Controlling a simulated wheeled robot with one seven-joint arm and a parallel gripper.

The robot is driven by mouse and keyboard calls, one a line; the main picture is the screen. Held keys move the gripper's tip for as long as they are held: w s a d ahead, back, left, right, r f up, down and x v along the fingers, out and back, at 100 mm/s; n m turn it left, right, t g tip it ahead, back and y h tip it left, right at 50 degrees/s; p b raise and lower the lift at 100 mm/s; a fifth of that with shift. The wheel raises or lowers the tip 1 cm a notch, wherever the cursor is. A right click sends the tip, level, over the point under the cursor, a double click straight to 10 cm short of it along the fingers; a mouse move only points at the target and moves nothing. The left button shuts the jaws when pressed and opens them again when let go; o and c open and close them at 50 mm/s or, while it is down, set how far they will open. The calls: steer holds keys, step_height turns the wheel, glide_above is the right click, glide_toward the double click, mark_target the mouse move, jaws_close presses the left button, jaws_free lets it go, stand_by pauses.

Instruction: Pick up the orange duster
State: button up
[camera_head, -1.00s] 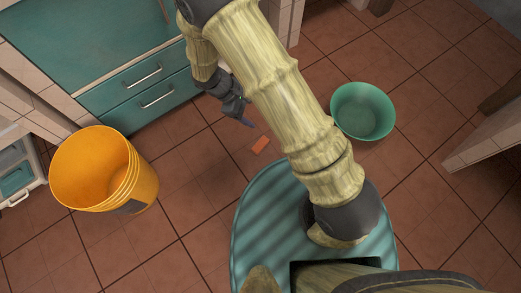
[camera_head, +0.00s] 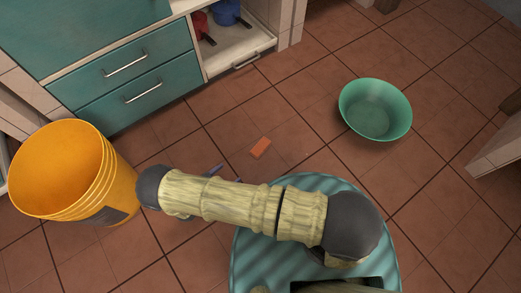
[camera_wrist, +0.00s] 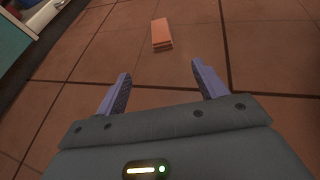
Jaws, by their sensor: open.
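The orange duster (camera_head: 260,148) is a small block lying on the tiled floor, near the front of my teal base. It also shows in the wrist view (camera_wrist: 162,34), ahead of and beyond the fingertips, a little left of centre. My gripper (camera_wrist: 159,85) is open and empty, with two purple-blue fingers apart and only floor between them. In the head view my gripper (camera_head: 217,171) is mostly hidden behind my arm; purple finger parts show just left of the duster. The duster and the fingers do not touch.
A yellow bucket (camera_head: 114,196) stands on the left, close to my arm's elbow. A green basin (camera_head: 375,110) sits on the floor at right. Teal drawers (camera_head: 140,86) and an open cabinet shelf (camera_head: 235,48) line the back. The floor around the duster is clear.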

steer(key=shift+r, duration=0.1)
steer(key=b, duration=0.6)
glide_toward(255, 152)
steer(key=x, duration=0.3)
steer(key=shift+w+d, duration=0.35)
steer(key=shift+w+d+f+b, duration=0.25)
steer(key=shift+f+b, duration=0.1)
steer(key=shift+b, duration=0.2)
steer(key=b+x, duration=0.3)
steer(key=shift+d+f, duration=0.15)
steer(key=shift+f, duration=0.2)
steer(key=shift+w+d+b, duration=0.3)
steer(key=shift+w, duration=0.1)
steer(key=shift+r, duration=0.1)
